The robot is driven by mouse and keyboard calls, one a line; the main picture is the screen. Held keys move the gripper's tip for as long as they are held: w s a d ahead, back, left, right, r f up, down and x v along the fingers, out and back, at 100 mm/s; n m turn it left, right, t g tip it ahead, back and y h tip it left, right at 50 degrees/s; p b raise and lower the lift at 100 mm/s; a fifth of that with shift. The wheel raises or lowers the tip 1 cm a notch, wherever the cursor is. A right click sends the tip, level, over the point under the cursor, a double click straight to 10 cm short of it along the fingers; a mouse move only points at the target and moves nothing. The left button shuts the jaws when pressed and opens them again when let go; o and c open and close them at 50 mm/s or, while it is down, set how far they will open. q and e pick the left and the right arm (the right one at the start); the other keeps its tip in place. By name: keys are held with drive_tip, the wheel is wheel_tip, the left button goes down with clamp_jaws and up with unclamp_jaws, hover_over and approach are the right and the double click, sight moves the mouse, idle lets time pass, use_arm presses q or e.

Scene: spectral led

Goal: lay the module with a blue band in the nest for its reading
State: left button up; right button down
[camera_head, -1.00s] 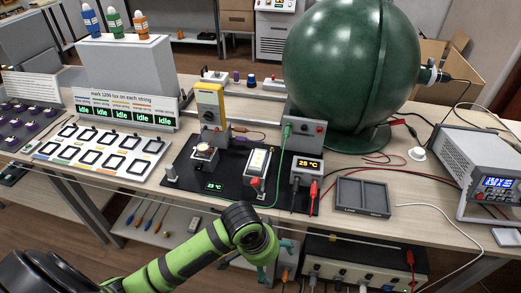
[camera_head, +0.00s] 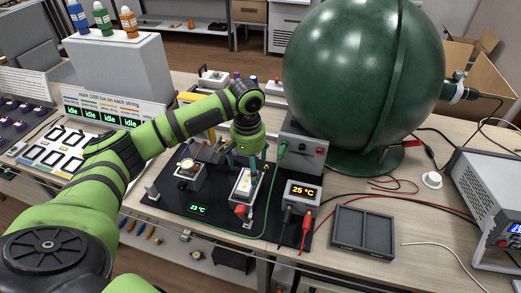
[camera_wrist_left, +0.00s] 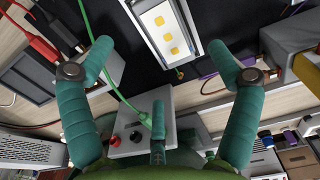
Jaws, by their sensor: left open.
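My left gripper (camera_head: 246,164) is open, with teal fingers, above the black station mat (camera_head: 178,203). It hangs over the far end of a light-framed nest (camera_head: 240,197). In the left wrist view a pale module (camera_wrist_left: 163,33) with several yellow squares lies in the nest, beyond and between the open fingertips (camera_wrist_left: 159,50). Nothing is gripped. I cannot make out a blue band on this module. The white rack (camera_head: 40,165) at the left holds several dark-framed pieces; my arm hides part of it. My right gripper is not in view.
A big green sphere (camera_head: 360,75) stands close behind the mat. A dark divided tray (camera_head: 362,232) lies farther right.

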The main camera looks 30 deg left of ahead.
sight(249, 183)
use_arm(q)
drive_tip(key=shift+f, duration=0.2)
drive_tip(key=f, duration=0.3)
drive_tip(key=shift+s+f+p, duration=0.1)
drive_tip(key=shift+s+p, duration=0.25)
wheel_tip(249, 183, down, 2)
drive_tip(key=shift+f, duration=0.1)
drive_tip(key=shift+w+f, duration=0.1)
drive_tip(key=shift+f, duration=0.4)
drive_tip(key=c, duration=1.3)
drive_tip(key=shift+o, duration=0.7)
drive_tip(key=shift+c, duration=1.3)
drive_tip(key=shift+r, duration=0.1)
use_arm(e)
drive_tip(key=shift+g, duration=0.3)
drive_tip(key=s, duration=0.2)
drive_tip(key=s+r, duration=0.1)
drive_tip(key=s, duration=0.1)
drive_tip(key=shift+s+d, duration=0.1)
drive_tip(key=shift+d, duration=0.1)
